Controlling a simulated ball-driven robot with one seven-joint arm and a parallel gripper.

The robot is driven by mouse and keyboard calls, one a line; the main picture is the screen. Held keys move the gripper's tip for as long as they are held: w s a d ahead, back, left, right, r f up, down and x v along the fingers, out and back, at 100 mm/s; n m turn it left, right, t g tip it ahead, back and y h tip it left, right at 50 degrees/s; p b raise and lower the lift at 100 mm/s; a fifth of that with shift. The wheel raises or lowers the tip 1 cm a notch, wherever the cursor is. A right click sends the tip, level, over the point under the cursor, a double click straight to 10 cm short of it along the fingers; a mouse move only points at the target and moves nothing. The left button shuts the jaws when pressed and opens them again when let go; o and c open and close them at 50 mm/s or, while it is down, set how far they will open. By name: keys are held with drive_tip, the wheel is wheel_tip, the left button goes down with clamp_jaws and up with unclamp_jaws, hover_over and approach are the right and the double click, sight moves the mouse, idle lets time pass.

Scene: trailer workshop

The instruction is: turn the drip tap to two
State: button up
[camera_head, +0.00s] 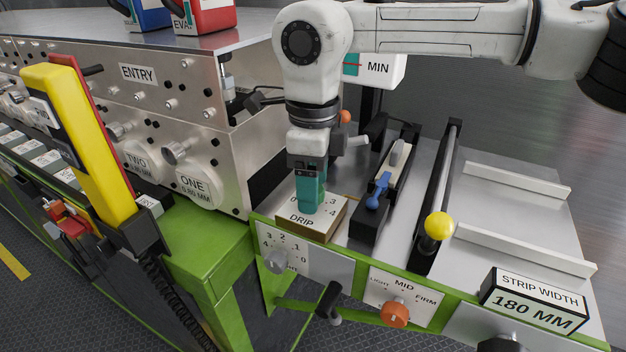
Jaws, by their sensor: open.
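The drip tap's block (313,232) is a tan box with a white top plate lettered DRIP, standing on the metal deck behind the green front rail. Around its top, a 0 shows at the left and a 4 at the right; other marks are partly covered. My gripper (309,208) points straight down over the middle of this plate, its teal fingers at or just above it. The jaws are open. The tap's handle and its pointer are hidden behind the fingers, so I cannot tell its setting or whether the fingers touch it.
A second dial plate (290,250) with a grey knob is on the front panel, left of an orange knob (395,313). A blue-handled slide (379,190) and a yellow-ball lever (439,226) stand to the right. The steel machine housing (230,150) rises close on the left.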

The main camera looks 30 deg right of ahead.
wheel_tip(320, 180, up, 11)
idle(0.6)
drive_tip(key=shift+f, duration=0.1)
idle(0.3)
